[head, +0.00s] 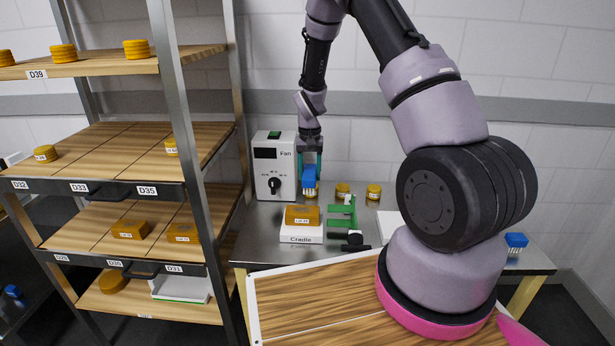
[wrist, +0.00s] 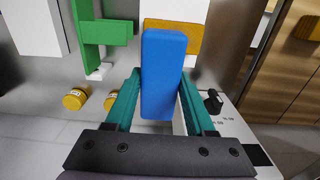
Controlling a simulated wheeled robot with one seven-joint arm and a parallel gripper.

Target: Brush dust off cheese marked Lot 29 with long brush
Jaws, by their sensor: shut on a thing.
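My gripper (head: 310,176) is shut on a blue brush (head: 309,187) with white bristles pointing down. In the wrist view the blue brush (wrist: 163,50) is a long block between my teal fingers (wrist: 160,78). An orange cheese block (head: 302,217) lies on the white cradle (head: 301,236), in front of and below the brush. Its label is too small to read for certain. In the wrist view the cheese (wrist: 187,38) is partly hidden behind the brush.
The fan box (head: 274,165) stands just left of my gripper. A green fixture (head: 344,213) stands right of the cradle. Small yellow cheeses (head: 373,192) sit behind it. Another blue brush (head: 516,240) is at the table's right. A shelf rack (head: 180,120) with cheeses stands left.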

